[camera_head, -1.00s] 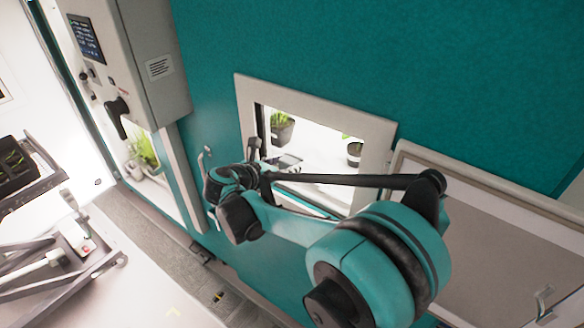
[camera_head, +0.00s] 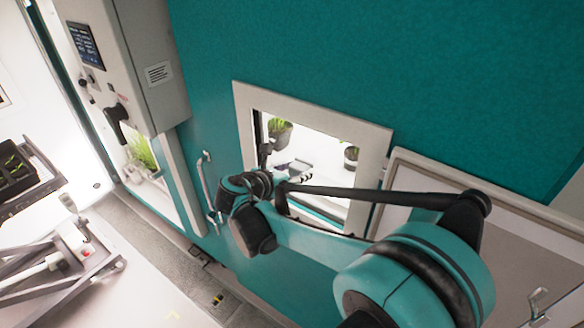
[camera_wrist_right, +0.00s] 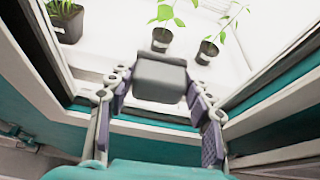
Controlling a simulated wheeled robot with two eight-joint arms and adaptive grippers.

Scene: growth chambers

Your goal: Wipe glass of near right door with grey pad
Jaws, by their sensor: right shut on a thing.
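The glass door (camera_head: 315,116) is a pale frame in the teal wall, with potted plants showing through its pane. Its frame also edges the right wrist view (camera_wrist_right: 285,110). My right gripper (camera_head: 284,166) is in front of the lower left part of the pane. In the wrist view my right gripper (camera_wrist_right: 157,88) is shut on the grey pad (camera_wrist_right: 160,72), a small block between its two fingers. The pad faces the pane, below the plants in that view. I cannot tell whether it touches the glass. My left gripper is not in view.
A metal handle (camera_head: 206,180) stands out left of the door. A second framed panel (camera_head: 520,225) lies to the right, partly behind my arm. A grey control box (camera_head: 150,60) is at upper left. Trolley-like frames (camera_head: 70,250) stand at lower left.

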